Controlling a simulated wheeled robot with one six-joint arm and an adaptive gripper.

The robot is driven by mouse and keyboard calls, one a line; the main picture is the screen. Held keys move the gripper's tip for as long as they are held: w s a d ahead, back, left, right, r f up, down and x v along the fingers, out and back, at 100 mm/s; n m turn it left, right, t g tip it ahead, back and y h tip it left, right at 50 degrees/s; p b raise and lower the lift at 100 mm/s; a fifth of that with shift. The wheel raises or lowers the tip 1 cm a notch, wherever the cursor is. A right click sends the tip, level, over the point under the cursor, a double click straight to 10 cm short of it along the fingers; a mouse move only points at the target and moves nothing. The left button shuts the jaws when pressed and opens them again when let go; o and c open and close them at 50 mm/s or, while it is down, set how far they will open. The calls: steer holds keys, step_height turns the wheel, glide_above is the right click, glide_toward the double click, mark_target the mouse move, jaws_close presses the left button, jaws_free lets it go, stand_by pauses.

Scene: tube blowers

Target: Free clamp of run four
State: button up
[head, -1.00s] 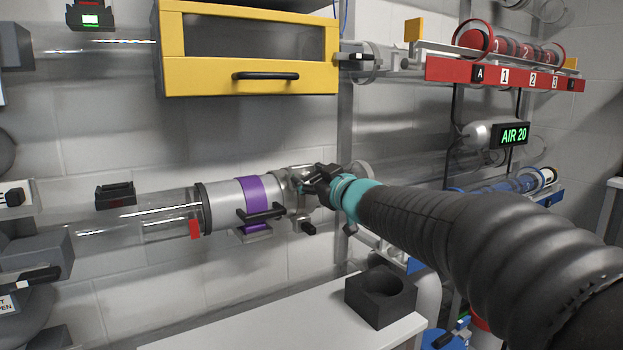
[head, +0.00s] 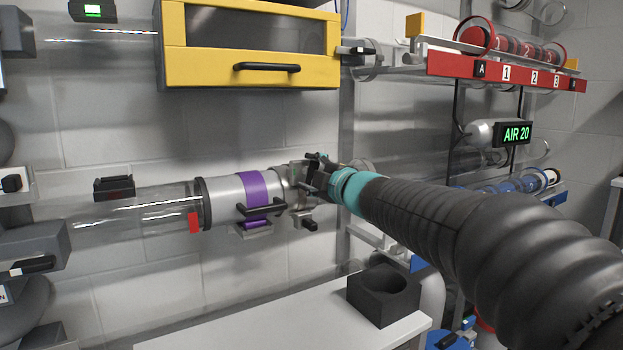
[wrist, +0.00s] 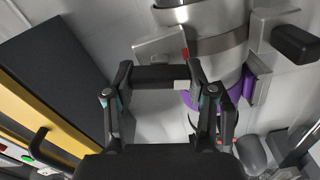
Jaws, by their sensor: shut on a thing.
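A silver pipe section with a purple band (head: 257,196) and a black handle (head: 262,210) lies level between a clear tube and a metal clamp collar (head: 298,190). My gripper (head: 316,177) is at this collar, at the pipe's right end. In the wrist view my gripper (wrist: 160,82) has its two fingers at the ends of a black bar (wrist: 165,76), which looks like the clamp's lever, and is shut on it. The silver collar (wrist: 213,40) and purple band (wrist: 248,84) lie beyond it. My wrist hides part of the clamp in the head view.
A yellow cabinet (head: 250,70) hangs above the pipe. A black block with a round hole (head: 384,294) stands on the white bench (head: 270,318) below. A red rack (head: 500,72) and an AIR 20 display (head: 515,134) are at right. A black-ended lever (head: 309,224) sticks out below the collar.

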steer(key=shift+f+n+b, duration=0.1)
steer(key=shift+n+b, duration=0.45)
steer(key=shift+n, duration=1.05)
steer(key=o, duration=1.2)
steer(key=shift+c, duration=0.2)
steer(key=v, duration=1.2)
